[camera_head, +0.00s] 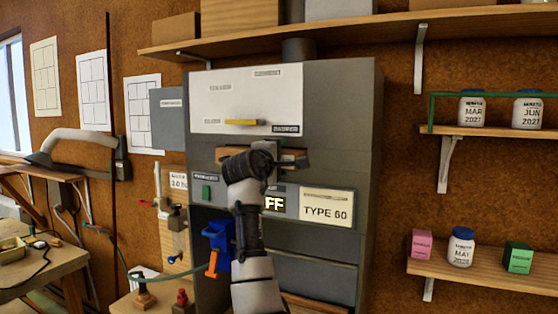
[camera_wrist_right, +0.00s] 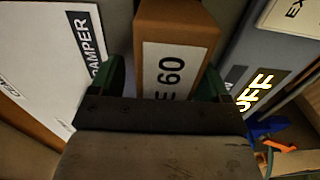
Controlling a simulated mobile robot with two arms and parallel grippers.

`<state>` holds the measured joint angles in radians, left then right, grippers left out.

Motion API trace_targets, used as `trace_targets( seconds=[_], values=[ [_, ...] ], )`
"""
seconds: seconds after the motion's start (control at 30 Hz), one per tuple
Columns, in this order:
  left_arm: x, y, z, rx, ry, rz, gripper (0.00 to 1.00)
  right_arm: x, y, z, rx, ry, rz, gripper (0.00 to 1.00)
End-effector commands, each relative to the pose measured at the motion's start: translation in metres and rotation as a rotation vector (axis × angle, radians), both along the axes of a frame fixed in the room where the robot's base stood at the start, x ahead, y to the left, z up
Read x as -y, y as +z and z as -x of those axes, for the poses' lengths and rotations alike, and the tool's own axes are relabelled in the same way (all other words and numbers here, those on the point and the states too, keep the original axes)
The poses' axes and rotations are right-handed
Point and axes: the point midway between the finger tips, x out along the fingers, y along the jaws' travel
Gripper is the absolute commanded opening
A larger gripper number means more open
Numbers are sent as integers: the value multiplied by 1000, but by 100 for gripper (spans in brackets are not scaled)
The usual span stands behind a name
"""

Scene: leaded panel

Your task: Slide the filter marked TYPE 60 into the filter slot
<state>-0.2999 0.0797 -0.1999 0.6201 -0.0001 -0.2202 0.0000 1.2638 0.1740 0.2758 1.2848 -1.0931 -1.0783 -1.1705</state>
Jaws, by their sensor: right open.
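The filter is a brown block (camera_wrist_right: 178,18) with a white label in the right wrist view; "E 60" is readable and the rest of the label is hidden. My right gripper (camera_wrist_right: 164,82) is open, with one green finger on each side of the filter's near end. I cannot tell whether the fingers touch it. In the head view my right gripper (camera_head: 292,160) is at the front of the grey cabinet (camera_head: 345,120), below its white panel. My arm hides much of this area, so the slot's opening is not clear. My left gripper is not in view.
A "TYPE 60" plate (camera_head: 327,208) and a lit "FF" sign (camera_head: 274,203), partly hidden, are on the cabinet. A yellow handle (camera_head: 245,122) is on the white panel. A blue and orange object (camera_head: 217,240) is close left of my arm. Shelves with jars (camera_head: 461,247) stand right.

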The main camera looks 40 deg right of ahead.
Motion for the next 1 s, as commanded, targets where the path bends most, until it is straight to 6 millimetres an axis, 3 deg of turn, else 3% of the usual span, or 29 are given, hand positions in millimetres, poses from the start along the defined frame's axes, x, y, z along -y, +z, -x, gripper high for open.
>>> trace_targets(
  seconds=[0.2,0.5,0.9,1.0],
  values=[
    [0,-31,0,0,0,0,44,-39,-6,16,7,3,3,78],
    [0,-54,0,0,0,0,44,-84,-2,35,6,2,3,78],
    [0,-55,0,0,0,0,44,-93,1,39,4,1,2,78],
    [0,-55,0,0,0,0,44,-93,1,38,9,6,3,65]
  ],
)
